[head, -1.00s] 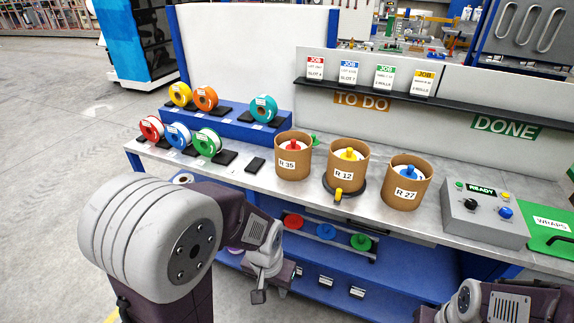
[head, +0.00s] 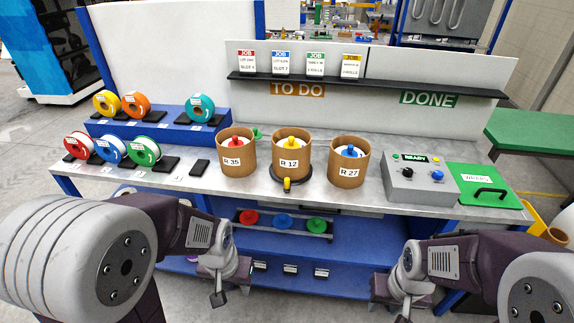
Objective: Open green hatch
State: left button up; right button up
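The green hatch (head: 483,187) is a flat green panel at the right end of the workbench, with a black bar handle and a white label reading something like WRAPS. It lies flat and looks closed. My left gripper (head: 218,298) hangs in front of the bench, low and left of centre, well away from the hatch. My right gripper (head: 404,318) is at the bottom edge of the head view, below and left of the hatch, partly cut off. Neither gripper touches anything that I can see. The finger openings are too small or hidden to judge.
A grey control box (head: 418,182) with a READY display and knobs stands just left of the hatch. Three brown drums (head: 237,152) stand mid-bench, and several coloured spools (head: 143,151) sit at left. A shelf (head: 360,86) with job cards runs behind. A green table (head: 530,138) is at right.

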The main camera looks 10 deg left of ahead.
aim_at(479, 185)
jog(key=z, duration=1.25)
